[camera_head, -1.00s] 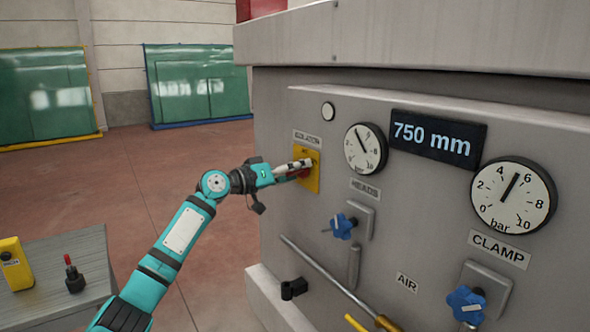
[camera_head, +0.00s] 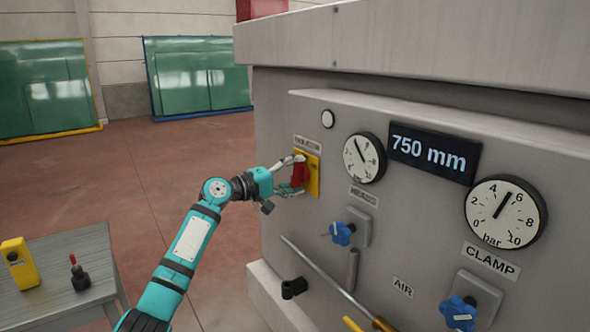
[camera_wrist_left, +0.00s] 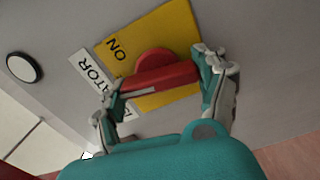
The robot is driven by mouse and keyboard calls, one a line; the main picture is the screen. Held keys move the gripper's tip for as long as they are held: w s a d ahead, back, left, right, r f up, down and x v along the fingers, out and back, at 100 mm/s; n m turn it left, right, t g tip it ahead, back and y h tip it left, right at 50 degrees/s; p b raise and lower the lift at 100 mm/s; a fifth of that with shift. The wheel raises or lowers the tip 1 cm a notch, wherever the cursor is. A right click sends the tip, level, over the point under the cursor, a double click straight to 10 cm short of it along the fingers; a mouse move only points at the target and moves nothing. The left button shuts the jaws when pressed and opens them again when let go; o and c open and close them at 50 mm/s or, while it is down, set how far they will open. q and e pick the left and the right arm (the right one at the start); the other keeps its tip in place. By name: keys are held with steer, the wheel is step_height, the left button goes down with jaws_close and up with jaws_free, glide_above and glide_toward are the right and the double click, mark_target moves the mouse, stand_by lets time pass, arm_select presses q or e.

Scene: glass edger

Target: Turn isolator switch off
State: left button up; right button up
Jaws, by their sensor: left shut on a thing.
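The isolator switch is a red handle (camera_head: 300,172) on a yellow plate (camera_head: 314,178), at the left end of the grey machine's panel. The handle stands upright in the head view. In the left wrist view the red handle (camera_wrist_left: 160,79) lies across the yellow plate (camera_wrist_left: 174,30), near the word ON. My left gripper (camera_head: 298,175) is shut on the handle, with one finger at its upper end and one at its lower end. In the left wrist view the gripper (camera_wrist_left: 163,80) has a finger at each end of the handle. My right gripper is not in view.
Two gauges (camera_head: 364,158) (camera_head: 505,213), a 750 mm display (camera_head: 433,154) and blue knobs (camera_head: 342,233) (camera_head: 460,312) are on the panel to the right. A metal bar (camera_head: 325,275) runs below. A grey table (camera_head: 60,272) stands at lower left.

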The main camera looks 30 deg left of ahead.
arm_select(q)
steer(key=shift+n+p, duration=0.55)
steer(key=shift+n, duration=0.45)
steer(key=shift+f, duration=0.1)
steer(key=o, duration=1.2)
steer(key=shift+c, duration=0.2)
steer(key=v, duration=1.2)
